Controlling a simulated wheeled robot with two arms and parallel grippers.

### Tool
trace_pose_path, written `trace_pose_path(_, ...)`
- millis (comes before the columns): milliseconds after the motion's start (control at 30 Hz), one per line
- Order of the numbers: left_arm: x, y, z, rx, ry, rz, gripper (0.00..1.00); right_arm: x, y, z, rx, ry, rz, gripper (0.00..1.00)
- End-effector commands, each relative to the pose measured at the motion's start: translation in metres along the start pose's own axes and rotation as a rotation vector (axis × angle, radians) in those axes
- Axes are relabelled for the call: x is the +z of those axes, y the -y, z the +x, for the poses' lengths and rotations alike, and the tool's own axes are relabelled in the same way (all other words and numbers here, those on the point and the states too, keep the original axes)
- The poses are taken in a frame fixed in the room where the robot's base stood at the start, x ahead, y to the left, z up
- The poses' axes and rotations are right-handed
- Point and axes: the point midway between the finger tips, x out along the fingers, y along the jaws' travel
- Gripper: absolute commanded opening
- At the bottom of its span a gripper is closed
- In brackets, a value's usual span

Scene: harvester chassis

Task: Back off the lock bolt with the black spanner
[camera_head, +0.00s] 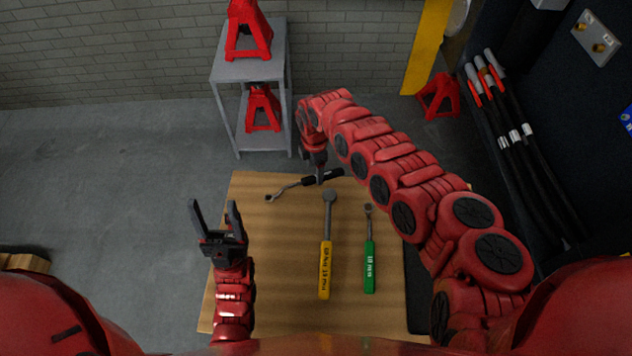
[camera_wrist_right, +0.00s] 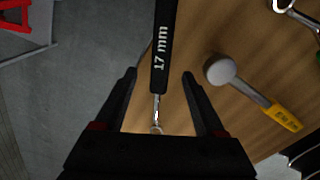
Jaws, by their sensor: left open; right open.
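The black spanner (camera_head: 290,188) lies near the far edge of the wooden table, its black handle to the right and metal end to the left. In the right wrist view its handle (camera_wrist_right: 164,45), marked 17 mm, runs between my right fingers. My right gripper (camera_head: 320,179) is open over the handle, pointing down; it also shows in the right wrist view (camera_wrist_right: 159,75). I cannot tell whether the fingers touch the handle. My left gripper (camera_head: 216,210) is open and empty over the table's left edge. I cannot make out the lock bolt.
A yellow-handled tool (camera_head: 326,260) and a green-handled spanner (camera_head: 370,260) lie on the wooden table (camera_head: 280,300). A grey shelf (camera_head: 229,70) with red stands is behind. Black hoses (camera_head: 520,150) and a plate with brass fittings (camera_head: 596,38) are on the dark chassis at right.

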Motion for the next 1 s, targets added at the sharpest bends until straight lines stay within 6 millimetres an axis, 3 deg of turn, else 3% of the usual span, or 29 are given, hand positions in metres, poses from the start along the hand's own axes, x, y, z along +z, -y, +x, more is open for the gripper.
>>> trace_pose_path(33,0.002,-0.001,-0.011,0.000,0.000,0.000,0.63,0.001,0.001,0.015,-0.002,-0.002,0.001,0.72)
trace_pose_path(167,0.004,-0.001,-0.026,0.000,0.000,0.000,0.63,0.001,0.003,0.037,-0.005,-0.003,0.000,0.72)
trace_pose_path(433,0.004,-0.001,-0.025,0.000,0.000,0.000,0.63,0.002,0.002,0.037,-0.003,-0.001,0.000,0.72)
trace_pose_path(833,0.004,-0.001,-0.025,0.000,0.000,0.000,0.63,0.002,0.002,0.037,-0.003,-0.001,0.001,0.00)
trace_pose_path(1000,0.004,-0.001,-0.025,0.000,0.000,0.000,0.63,0.002,0.002,0.037,-0.003,-0.001,0.001,0.00)
